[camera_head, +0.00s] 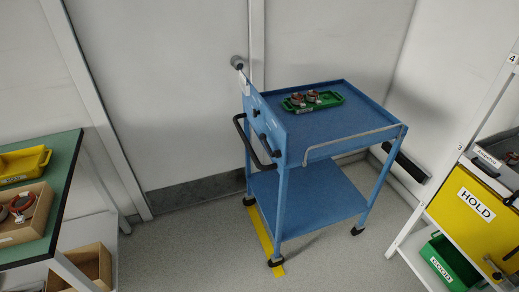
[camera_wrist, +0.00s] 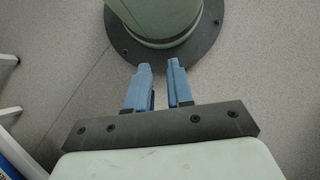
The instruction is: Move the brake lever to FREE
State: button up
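A blue two-shelf trolley (camera_head: 322,190) stands against the back wall in the head view. Its blue end panel (camera_head: 268,123) carries small dark fittings and pale labels too small to read. A dark lever-like part (camera_head: 271,147) slants down across this panel. I cannot tell for sure whether it is the brake lever, or which position it is in. A black push handle (camera_head: 243,138) loops out from the trolley's left end. My gripper (camera_wrist: 160,66) shows only in the wrist view. Its two blue fingers are apart with nothing between them, pointing toward the floor and my own base.
A green tray (camera_head: 329,98) with reddish round parts lies on the trolley's top. A yellow floor strip (camera_head: 263,240) runs beneath its left side. A green-topped bench (camera_head: 63,165) stands left, a rack with a yellow HOLD box (camera_head: 462,225) right. Floor before the trolley is clear.

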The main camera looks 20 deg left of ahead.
jog(key=w+a, duration=0.1)
jog(key=a, duration=0.1)
jog(key=w+a+n, duration=0.1)
jog(key=w+a, duration=0.1)
jog(key=w+a+r+n+t+h, duration=0.1)
jog(key=shift+w+a, duration=0.2)
jog(key=shift+a, duration=0.2)
grip_shut()
jog(key=w+a+r+n+t+h, duration=0.2)
jog(key=w+a+r+n+t, duration=0.15)
jog(key=w+a, duration=0.65)
jog(key=w+a+r+n+t+h, duration=0.15)
jog(key=w+a+n+t, duration=0.35)
jog(key=a, duration=0.9)
jog(key=w+a+r+n+t+h, duration=0.1)
jog(key=w+a+r+n+t, duration=0.15)
jog(key=w+a, duration=0.85)
jog(key=w+a+r+n+t+h, duration=0.2)
jog(key=w+a+r+t+h, duration=0.15)
jog(key=w+a+r, duration=0.45)
jog(key=w+a+r+n+t+h, duration=0.25)
jog(key=w+a+r+t, duration=0.2)
jog(key=r, duration=0.55)
jog(key=s+a+r+n+t+h, duration=0.1)
jog(key=s+a+r+n+h, duration=0.2)
jog(key=r+h, duration=0.4)
notch_tip(320, 180, up, 3)
jog(key=shift+s+r+n+t, duration=0.1)
jog(key=shift+s+n+t, duration=0.35)
jog(key=shift+n, duration=0.3)
